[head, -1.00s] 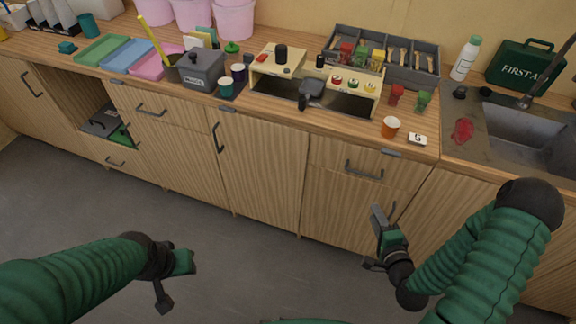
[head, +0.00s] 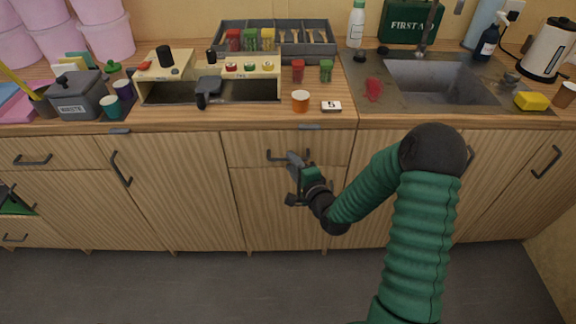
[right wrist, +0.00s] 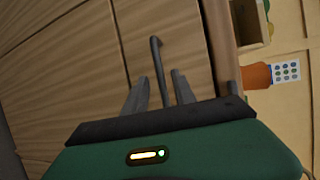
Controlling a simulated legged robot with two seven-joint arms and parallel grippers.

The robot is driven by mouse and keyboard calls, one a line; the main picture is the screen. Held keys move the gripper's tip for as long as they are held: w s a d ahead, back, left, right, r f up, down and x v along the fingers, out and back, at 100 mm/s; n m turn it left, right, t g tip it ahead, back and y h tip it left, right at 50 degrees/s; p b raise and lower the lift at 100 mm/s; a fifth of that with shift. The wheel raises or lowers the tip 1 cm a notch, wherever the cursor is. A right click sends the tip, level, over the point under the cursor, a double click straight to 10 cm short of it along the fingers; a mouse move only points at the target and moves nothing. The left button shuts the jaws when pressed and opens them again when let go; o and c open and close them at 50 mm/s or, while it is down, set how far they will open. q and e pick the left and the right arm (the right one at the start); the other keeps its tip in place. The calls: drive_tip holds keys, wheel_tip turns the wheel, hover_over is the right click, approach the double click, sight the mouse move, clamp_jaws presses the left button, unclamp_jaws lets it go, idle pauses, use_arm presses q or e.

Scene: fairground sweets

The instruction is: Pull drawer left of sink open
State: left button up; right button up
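The drawer (head: 245,151) left of the sink (head: 435,82) is a wooden front below the worktop and appears shut. Its dark bar handle (head: 273,155) is partly hidden by my right gripper (head: 295,168), which is at the handle's right part. In the right wrist view, my right gripper (right wrist: 160,76) has its two fingers apart. The handle (right wrist: 157,62) runs into the gap between them, with space visible on both sides. I cannot tell whether either finger touches it. My left gripper is out of view.
A cupboard door (head: 290,210) is below the drawer, and another door (head: 170,190) with a handle is to its left. The floor in front is clear.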

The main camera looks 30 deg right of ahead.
drive_tip(key=shift+w+d+f, duration=0.2)
drive_tip(key=shift+w+d, duration=0.1)
drive_tip(key=shift+w, duration=0.3)
drive_tip(key=shift+w+d+f, duration=0.2)
drive_tip(key=shift+w+d, duration=0.1)
drive_tip(key=shift+w, duration=0.3)
drive_tip(key=shift+a+r, duration=0.3)
drive_tip(key=shift+a, duration=0.1)
drive_tip(key=shift+w+a, duration=0.2)
drive_tip(key=shift+a, duration=0.15)
drive_tip(key=shift+c, duration=0.5)
drive_tip(key=shift+d+f, duration=0.1)
drive_tip(key=shift+d, duration=0.1)
drive_tip(key=c, duration=0.5)
drive_tip(key=shift+s+d, duration=0.1)
drive_tip(key=shift+d, duration=0.15)
clamp_jaws()
drive_tip(key=shift+s+a+f, duration=0.1)
drive_tip(key=shift+f, duration=0.05)
